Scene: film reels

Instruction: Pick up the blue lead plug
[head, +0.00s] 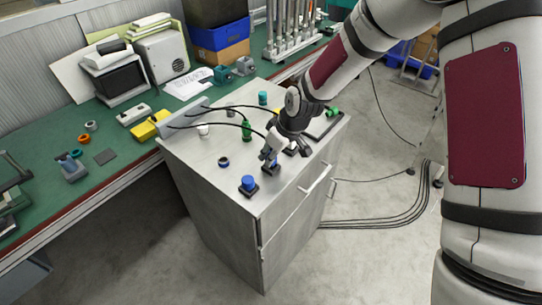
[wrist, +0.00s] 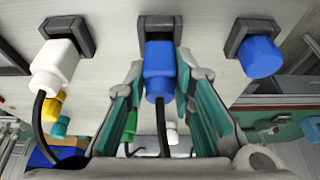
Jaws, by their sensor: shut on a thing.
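The blue lead plug (wrist: 158,72) is in the middle of the wrist view, with a black cable running back from it. Its far end meets a dark socket (wrist: 160,22); I cannot tell how deep it sits. My gripper (head: 269,157) is low over the front of the grey cabinet top (head: 222,178). In the wrist view, its green-padded fingers (wrist: 160,88) are shut on the plug, one on each side. In the head view the gripper mostly hides the plug.
A white plug (wrist: 54,65) with a cable sits in a dark holder to the left, and a blue cap (wrist: 259,57) to the right. A green bench (head: 112,178) lies behind.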

